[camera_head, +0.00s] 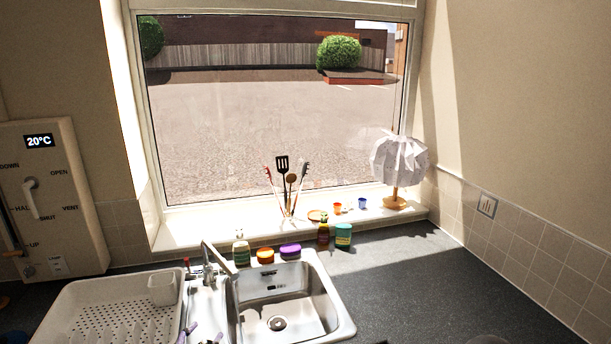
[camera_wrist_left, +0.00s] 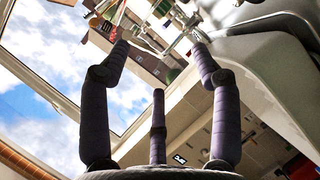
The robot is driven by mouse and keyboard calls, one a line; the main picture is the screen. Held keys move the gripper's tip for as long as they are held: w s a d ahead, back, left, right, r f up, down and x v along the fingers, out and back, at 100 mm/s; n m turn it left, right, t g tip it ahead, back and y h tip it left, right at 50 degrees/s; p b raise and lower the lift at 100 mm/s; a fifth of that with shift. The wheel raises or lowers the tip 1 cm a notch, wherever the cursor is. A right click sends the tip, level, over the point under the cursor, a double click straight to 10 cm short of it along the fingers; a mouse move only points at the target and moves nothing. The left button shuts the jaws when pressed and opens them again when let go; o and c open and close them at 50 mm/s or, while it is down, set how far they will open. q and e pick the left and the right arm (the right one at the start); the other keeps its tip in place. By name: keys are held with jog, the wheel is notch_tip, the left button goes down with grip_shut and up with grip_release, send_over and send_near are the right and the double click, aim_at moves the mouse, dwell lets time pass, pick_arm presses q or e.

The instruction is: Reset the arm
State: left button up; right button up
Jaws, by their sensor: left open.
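My left gripper (camera_head: 203,337) shows only as purple-grey fingertips at the bottom edge of the head view, between the drying rack and the sink basin. In the left wrist view my left gripper (camera_wrist_left: 161,48) is open. Its padded fingers stand well apart, and nothing is held between them. The rest of the left arm is mostly out of the head view. My right gripper is not in either view.
A white drying rack (camera_head: 62,318) with a white cup (camera_head: 162,290) stands left of the steel sink (camera_head: 285,313). The tap (camera_head: 208,262) rises behind. Bottles, tubs, utensils and a lamp (camera_head: 398,160) line the back.

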pick_arm(q)
jog(key=s+d+f+m+g+h, duration=0.1)
jog(key=s+d+f+m+g, duration=0.15)
jog(key=f, duration=0.55)
jog(key=s+d+f+m+g, duration=0.1)
jog(key=s+d+f+g, duration=0.15)
jog(key=f, duration=0.55)
jog(key=s+d+f+m+g+h, duration=0.1)
jog(key=s+d+f+m+g, duration=0.15)
jog(key=f, duration=0.45)
jog(key=s+d+f+m+g, duration=0.2)
jog(key=s+d+f+g, duration=0.1)
jog(key=s+f, duration=0.4)
jog(key=s+d+f+m+g, duration=0.3)
jog(key=s+f, duration=0.4)
jog(key=s, duration=0.3)
jog(key=shift+s+d+f+h, duration=0.15)
jog(key=shift+d+h, duration=0.25)
jog(key=shift+d, duration=0.25)
